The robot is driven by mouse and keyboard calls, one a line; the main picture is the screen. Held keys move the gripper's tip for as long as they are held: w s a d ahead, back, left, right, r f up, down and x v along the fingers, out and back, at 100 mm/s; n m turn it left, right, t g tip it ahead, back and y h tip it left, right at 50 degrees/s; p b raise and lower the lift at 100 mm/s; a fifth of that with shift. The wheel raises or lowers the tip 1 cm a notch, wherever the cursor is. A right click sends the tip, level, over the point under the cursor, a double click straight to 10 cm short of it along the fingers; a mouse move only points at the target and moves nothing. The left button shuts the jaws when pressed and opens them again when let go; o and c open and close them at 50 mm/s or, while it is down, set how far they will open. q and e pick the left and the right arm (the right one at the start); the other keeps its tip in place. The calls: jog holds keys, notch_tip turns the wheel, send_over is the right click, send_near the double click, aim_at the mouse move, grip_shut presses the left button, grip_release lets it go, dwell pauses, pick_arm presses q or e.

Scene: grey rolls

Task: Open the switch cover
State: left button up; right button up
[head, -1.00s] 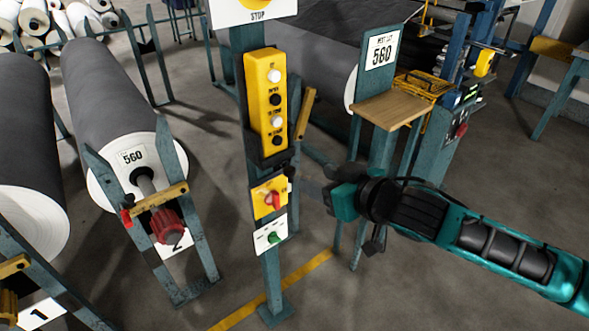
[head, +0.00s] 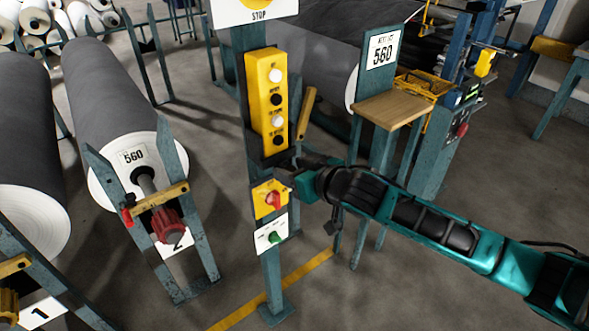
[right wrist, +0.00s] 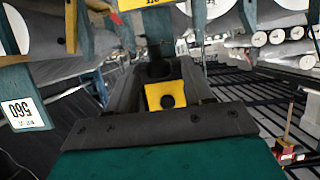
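A yellow switch plate (head: 266,203) with a red switch (head: 273,198) is on the teal post, below the yellow button box. No separate cover over the switch can be made out clearly. My right gripper (head: 291,174) reaches in from the right, its fingertips at the plate's upper right edge. In the right wrist view a yellow surface (right wrist: 165,95) shows between the two dark fingers, which stand apart. A dark knob-like piece (right wrist: 158,66) is just beyond it; whether the fingers touch it I cannot tell. My left gripper is out of view.
The yellow button box (head: 267,98) is right above the gripper. A white plate with a green switch (head: 272,236) is below. A wooden shelf (head: 396,110) stands right of the post, behind my right arm.

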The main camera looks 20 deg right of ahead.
grip_shut()
dwell(0.3)
jog(key=shift+f, duration=0.2)
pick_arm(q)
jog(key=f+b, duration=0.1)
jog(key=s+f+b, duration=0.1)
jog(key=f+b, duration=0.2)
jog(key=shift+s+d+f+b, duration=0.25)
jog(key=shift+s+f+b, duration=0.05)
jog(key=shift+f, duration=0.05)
pick_arm(e)
jog(key=shift+s+d+f+t+y, duration=0.3)
jog(key=shift+s+f+t+y, duration=0.1)
jog(key=shift+s+f+t, duration=0.5)
jog(key=shift+r, duration=0.1)
jog(key=shift+o, duration=0.3)
grip_release()
